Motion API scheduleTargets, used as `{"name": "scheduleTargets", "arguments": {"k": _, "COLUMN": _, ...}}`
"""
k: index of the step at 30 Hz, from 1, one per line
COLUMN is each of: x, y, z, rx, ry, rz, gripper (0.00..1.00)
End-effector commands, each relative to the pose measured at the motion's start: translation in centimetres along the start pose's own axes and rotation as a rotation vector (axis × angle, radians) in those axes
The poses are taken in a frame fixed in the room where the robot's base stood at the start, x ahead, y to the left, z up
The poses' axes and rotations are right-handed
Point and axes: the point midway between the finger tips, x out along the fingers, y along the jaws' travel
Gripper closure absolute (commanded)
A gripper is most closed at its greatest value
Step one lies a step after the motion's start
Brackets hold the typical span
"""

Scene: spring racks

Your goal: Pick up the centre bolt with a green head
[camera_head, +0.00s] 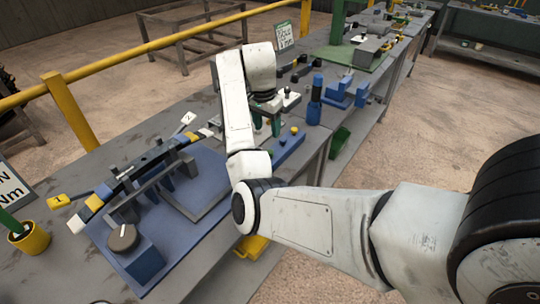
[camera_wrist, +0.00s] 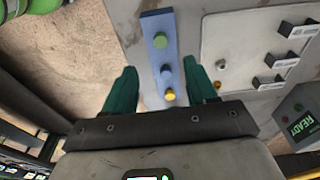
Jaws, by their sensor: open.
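A green bolt head (camera_wrist: 160,41) stands on a blue bar-shaped rack (camera_wrist: 152,22) in the wrist view. It is toward the top of the bar. A smaller blue head (camera_wrist: 167,72) sits between it and a yellow head (camera_wrist: 169,95) at the lower end. My gripper (camera_wrist: 160,66) is open and empty, its green fingers spread either side of the bar in the picture. The green head shows just beyond the fingertips. In the head view the blue rack (camera_head: 287,150) lies beside my gripper (camera_head: 267,125), partly covered by my arm.
A pale plate with dark clips (camera_wrist: 240,50) lies right of the rack in the wrist view. In the head view a blue fixture (camera_head: 205,165) stands left, a dark blue cylinder (camera_head: 315,100) behind right. The bench edge is close to the rack.

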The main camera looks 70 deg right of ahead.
Motion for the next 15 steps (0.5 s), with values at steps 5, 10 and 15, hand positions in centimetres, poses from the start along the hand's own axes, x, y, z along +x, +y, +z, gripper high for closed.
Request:
{"name": "scheduleTargets", "arguments": {"k": 5, "x": 1.6, "y": 0.1, "z": -0.3, "rx": 0.024, "ry": -0.009, "rz": 0.009, "gripper": 0.43}}
{"name": "scheduleTargets", "arguments": {"k": 10, "x": 3.7, "y": 0.1, "z": -0.2, "rx": 0.020, "ry": -0.010, "rz": 0.009, "gripper": 0.43}}
{"name": "scheduleTargets", "arguments": {"k": 15, "x": 5.2, "y": 0.0, "z": -0.2, "rx": 0.019, "ry": -0.010, "rz": 0.006, "gripper": 0.43}}
